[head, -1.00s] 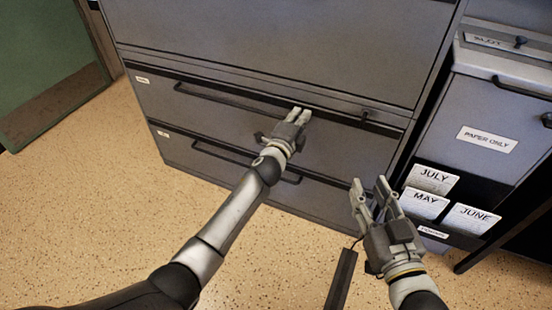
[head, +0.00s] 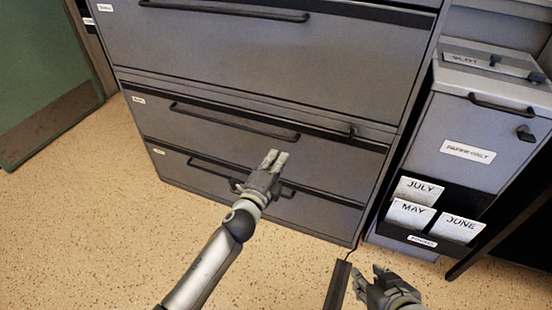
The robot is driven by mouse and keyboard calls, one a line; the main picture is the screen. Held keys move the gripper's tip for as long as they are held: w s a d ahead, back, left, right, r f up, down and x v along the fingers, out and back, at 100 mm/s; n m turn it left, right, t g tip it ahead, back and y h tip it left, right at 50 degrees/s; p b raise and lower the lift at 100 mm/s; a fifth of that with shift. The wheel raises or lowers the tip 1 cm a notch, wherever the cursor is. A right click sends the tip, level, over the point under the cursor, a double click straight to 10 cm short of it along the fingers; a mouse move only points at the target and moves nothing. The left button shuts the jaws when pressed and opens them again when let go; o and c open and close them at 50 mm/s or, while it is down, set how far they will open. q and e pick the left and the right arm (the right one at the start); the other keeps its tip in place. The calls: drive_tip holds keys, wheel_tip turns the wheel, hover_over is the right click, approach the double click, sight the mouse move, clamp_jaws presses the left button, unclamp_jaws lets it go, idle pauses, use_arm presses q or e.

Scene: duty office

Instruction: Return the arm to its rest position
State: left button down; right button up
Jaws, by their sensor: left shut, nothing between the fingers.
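My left gripper (head: 271,163) is shut and empty. It is in front of the lower drawers of the grey filing cabinet (head: 260,60), its fingers pointing toward the drawer fronts. I cannot tell from this view how far it is from the cabinet. My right gripper (head: 366,280) is at the bottom right, low in the picture, with its fingers apart and nothing seen between them. The drawers of the cabinet look closed.
A grey bin labelled "PAPER ONLY" (head: 467,150) stands to the right, with JULY, MAY and JUNE cards (head: 411,214) in a black holder on its front. A green panel (head: 35,80) is at the far left. The speckled floor (head: 120,220) is clear at left.

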use_arm(q)
drive_tip(key=shift+s+a, duration=0.15)
drive_tip(key=shift+s, duration=0.15)
use_arm(e)
drive_tip(key=shift+s+d+f, duration=0.15)
drive_tip(key=shift+s+f, duration=0.05)
drive_tip(key=shift+s, duration=0.15)
